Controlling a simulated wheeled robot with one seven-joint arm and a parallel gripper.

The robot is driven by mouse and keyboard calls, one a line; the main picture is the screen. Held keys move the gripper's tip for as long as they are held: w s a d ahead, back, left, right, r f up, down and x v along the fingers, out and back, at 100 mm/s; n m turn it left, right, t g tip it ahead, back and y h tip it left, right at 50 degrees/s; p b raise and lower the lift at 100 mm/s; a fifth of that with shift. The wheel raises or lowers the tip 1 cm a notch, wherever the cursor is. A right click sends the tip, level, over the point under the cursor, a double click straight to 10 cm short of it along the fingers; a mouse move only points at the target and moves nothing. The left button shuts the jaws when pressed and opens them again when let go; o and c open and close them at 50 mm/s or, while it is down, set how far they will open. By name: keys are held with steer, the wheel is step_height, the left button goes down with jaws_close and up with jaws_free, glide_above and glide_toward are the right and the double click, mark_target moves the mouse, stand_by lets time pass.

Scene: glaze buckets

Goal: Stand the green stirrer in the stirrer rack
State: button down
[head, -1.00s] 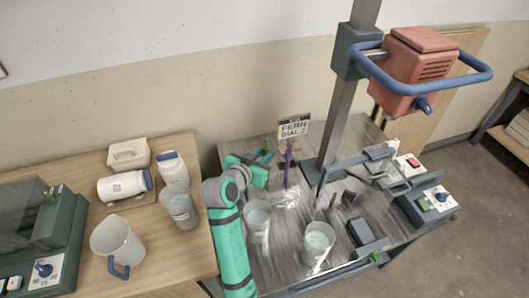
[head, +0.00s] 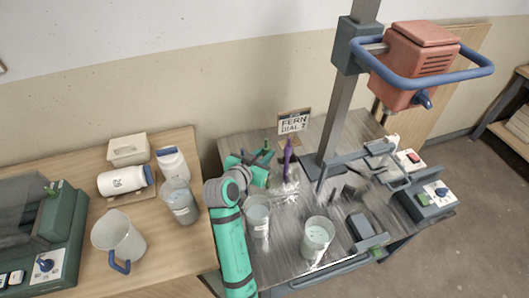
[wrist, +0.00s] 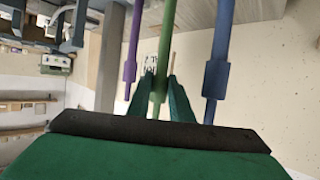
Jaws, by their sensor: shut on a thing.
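My gripper (head: 264,160) is over the back left of the grey metal table. In the wrist view my gripper (wrist: 160,98) is shut on the green stirrer (wrist: 159,70), whose shaft stands between the fingertips. The top of the green stirrer (head: 267,145) shows just above the gripper in the head view. A purple stirrer (head: 287,160) stands upright just right of it, apart from the fingers. The wrist view shows the purple stirrer (wrist: 132,55) on one side and a blue stirrer (wrist: 217,60) on the other. I cannot make out the stirrer rack or the green stirrer's lower end.
A sign reading "FERN DIAL 2" (head: 294,122) stands behind. Two buckets (head: 257,217) (head: 317,238) stand in front on the metal table (head: 285,262). A mixer stand with an orange head (head: 415,62) is at right. The wooden table (head: 180,255) at left holds jugs and bottles.

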steer(key=shift+f, duration=0.85)
steer(key=c, duration=1.5)
jaws_free()
steer(key=shift+s, duration=0.1)
steer(key=v, duration=1)
steer(key=shift+s+a+r, duration=0.15)
steer(key=shift+s+r, duration=0.1)
steer(key=shift+s, duration=0.05)
